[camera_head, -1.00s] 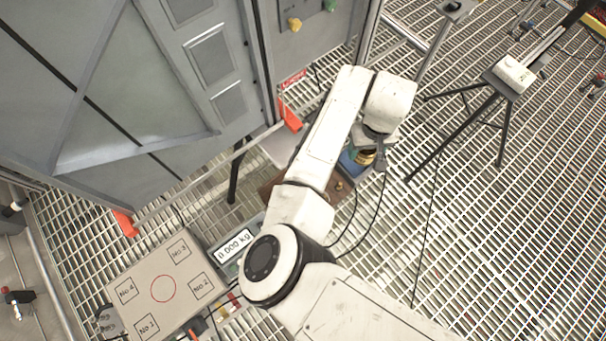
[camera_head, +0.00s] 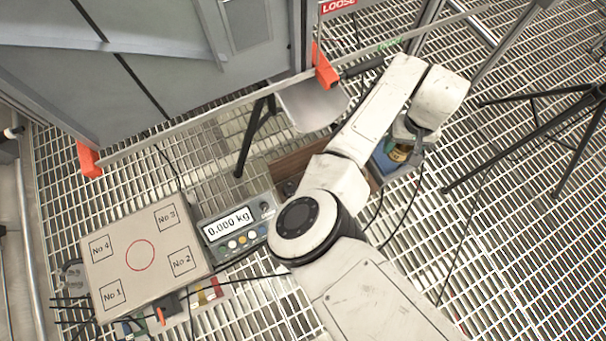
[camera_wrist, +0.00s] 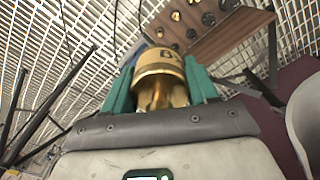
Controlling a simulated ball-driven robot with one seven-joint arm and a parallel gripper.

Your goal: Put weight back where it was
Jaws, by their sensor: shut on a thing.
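A brass weight (camera_wrist: 160,65) with a dark marking, partly readable as an 8, is between the green fingers of my gripper (camera_wrist: 160,82) in the wrist view. The gripper is shut on it. In the head view the weight (camera_head: 399,154) shows small under my wrist, and the fingers are mostly hidden. A wooden block (camera_wrist: 212,38) with several dark round sockets or knobs lies beyond the weight in the wrist view. In the head view this block (camera_head: 290,164) is largely covered by my arm. I cannot tell which socket is empty.
A weighing plate (camera_head: 118,262) with a red circle and corners No 1 to No 4 is bare. Its display (camera_head: 232,225) reads 0.000 kg. A blue surface (camera_head: 384,166) lies under the weight. Orange brackets (camera_head: 325,68), a cabinet and tripod legs (camera_head: 545,140) stand around.

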